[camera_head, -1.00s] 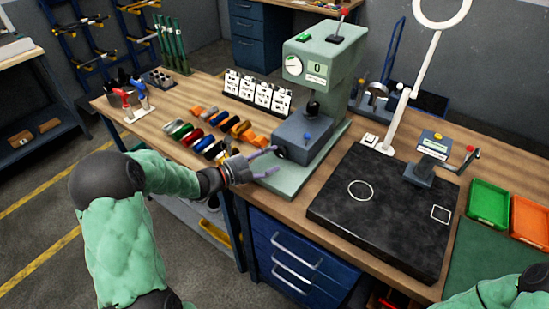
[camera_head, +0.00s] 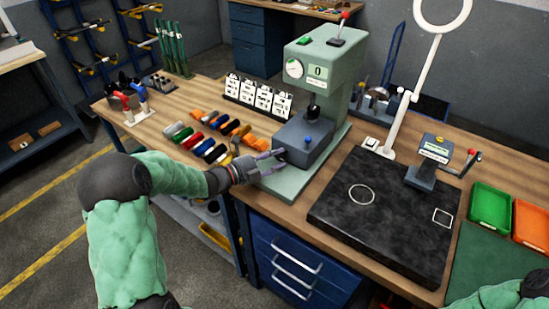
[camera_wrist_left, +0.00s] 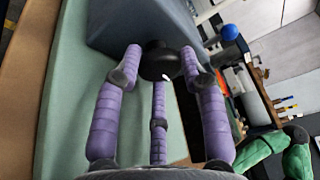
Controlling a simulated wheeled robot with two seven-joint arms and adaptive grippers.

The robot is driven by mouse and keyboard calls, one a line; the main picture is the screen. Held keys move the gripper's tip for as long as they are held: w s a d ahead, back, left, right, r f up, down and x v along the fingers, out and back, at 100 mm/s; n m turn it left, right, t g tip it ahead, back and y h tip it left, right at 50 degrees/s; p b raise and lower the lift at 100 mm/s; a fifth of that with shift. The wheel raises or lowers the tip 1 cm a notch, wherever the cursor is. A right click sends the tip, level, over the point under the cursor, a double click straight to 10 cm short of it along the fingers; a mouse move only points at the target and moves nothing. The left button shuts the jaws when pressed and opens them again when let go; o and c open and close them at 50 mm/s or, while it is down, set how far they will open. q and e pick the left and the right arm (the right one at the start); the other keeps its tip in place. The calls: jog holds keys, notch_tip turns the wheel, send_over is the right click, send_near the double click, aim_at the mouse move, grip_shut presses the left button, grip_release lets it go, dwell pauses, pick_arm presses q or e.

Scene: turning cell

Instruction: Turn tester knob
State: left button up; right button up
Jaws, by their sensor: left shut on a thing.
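The tester (camera_head: 320,75) is a pale green machine on the bench with a dial, a small display and a blue-grey block (camera_head: 303,138) at its base. A round black knob (camera_wrist_left: 158,60) sticks out of the block's face in the left wrist view. My left gripper (camera_head: 270,164) has purple fingers and is shut on this knob. Two fingertips press its sides and the third lies below it. In the head view the fingers mostly hide the knob. My right forearm shows at the lower right corner of the head view; its gripper is out of frame.
Several coloured pieces (camera_head: 215,135) lie left of the tester. A dark slab (camera_head: 385,210) lies to its right, with a lamp arm behind. Green (camera_head: 488,210) and orange trays (camera_head: 531,225) stand farther right.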

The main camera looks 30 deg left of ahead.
pick_arm(q)
jog(key=m+p, duration=0.1)
jog(key=p, duration=0.1)
jog(key=shift+d+r+g+p, duration=0.1)
jog(key=shift+r+g+p, duration=0.1)
jog(key=shift+g+p, duration=0.15)
jog(key=shift+m+y+p, duration=0.4)
jog(key=shift+m+p, duration=0.2)
jog(key=shift+p, duration=0.05)
jog(key=shift+s+f+m, duration=0.1)
jog(key=shift+f+m, duration=0.1)
jog(key=shift+m, duration=0.1)
jog(key=o, duration=1.1)
jog(key=shift+o, duration=0.2)
